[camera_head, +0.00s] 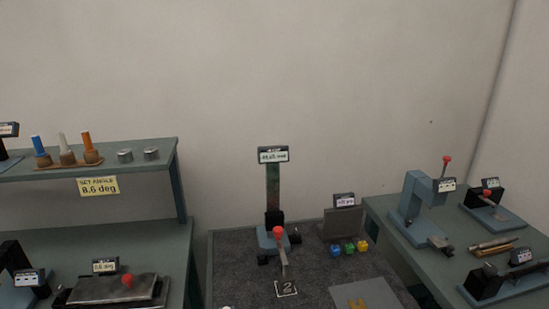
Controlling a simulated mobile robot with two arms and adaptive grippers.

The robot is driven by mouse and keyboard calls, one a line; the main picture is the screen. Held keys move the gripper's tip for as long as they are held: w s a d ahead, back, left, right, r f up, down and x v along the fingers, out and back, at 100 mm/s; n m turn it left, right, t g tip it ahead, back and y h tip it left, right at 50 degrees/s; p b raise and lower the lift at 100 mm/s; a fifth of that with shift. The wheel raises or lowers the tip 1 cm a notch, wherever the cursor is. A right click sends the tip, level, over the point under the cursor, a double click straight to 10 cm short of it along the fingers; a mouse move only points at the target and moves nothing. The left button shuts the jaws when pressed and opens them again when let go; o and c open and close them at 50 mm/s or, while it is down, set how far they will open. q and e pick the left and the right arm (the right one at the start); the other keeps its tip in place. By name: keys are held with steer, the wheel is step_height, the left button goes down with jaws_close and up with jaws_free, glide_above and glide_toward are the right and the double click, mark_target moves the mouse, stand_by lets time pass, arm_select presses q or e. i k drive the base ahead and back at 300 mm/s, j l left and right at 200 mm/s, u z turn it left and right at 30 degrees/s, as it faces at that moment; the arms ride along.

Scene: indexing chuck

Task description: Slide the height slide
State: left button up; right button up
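What looks like the height slide is an upright device at the middle of the grey bench: a narrow dark green and reddish column (273,187) on a blue base (268,240). A small display (273,155) sits at its top; its digits are too small to read surely. A black block (273,218) sits low on the column. A lever with a red knob (278,232) stands in front and partly hides the base. Neither of my grippers is in view.
A plate marked 2 (286,289) lies in front. Small blue, green and yellow blocks (349,248) lie right, before a grey panel (338,224). A left shelf (100,163) carries handled tools and a yellow label reading 8.6 deg. A right table (400,250) carries a blue press (412,205) and other devices.

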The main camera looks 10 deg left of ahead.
mark_target(273, 221)
steer(key=k+j+z, duration=0.1)
steer(key=z, duration=0.25)
steer(key=k+j+z, duration=0.1)
steer(key=z, duration=0.25)
steer(key=k+z, duration=0.2)
steer(key=z, duration=0.15)
